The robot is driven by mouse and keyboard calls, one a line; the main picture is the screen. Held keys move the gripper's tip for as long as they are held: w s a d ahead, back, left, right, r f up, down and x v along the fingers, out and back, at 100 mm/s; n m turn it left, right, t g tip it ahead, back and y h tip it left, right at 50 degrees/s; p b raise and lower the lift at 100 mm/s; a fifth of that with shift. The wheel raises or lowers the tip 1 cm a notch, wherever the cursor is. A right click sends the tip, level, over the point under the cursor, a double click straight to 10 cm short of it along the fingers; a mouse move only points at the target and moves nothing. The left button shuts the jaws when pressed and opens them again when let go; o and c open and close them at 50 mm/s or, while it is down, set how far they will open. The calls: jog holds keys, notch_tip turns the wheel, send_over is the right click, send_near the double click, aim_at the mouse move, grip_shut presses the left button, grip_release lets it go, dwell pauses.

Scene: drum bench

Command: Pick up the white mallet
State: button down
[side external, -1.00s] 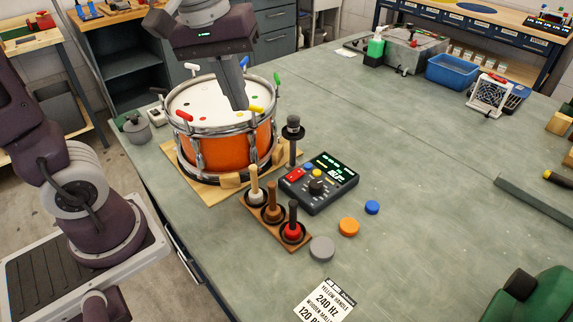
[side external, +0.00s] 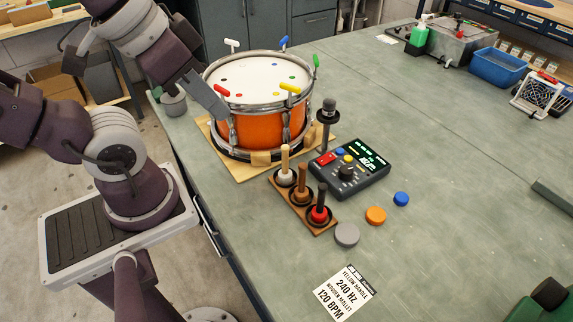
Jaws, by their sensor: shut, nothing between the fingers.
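The white mallet (side external: 285,176) stands upright in the far left slot of a wooden rack (side external: 323,231), its pale handle up and its white head low in the holder. A brown mallet (side external: 302,182) and a red mallet with a dark handle (side external: 320,212) stand beside it in the same rack. My gripper (side external: 221,113) is shut and empty. It is tilted down and to the right at the left rim of the drum, up and to the left of the white mallet and apart from it. Whether it touches the drum is unclear.
The orange drum (side external: 260,128) with coloured tuning keys stands on a wooden board (side external: 226,158) behind the rack. A control box (side external: 350,173) and a dark post (side external: 326,120) stand right of the rack. A printed card (side external: 346,292) lies nearer.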

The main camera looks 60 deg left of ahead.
jog(key=c, duration=2.2)
grip_release()
jog(key=c, duration=1.3)
grip_release()
jog(key=m+g+y, duration=0.3)
jog(key=m+y, duration=1)
jog(key=m, duration=0.7)
send_near(287, 150)
jog(key=x, duration=1.1)
jog(key=shift+a, duration=0.15)
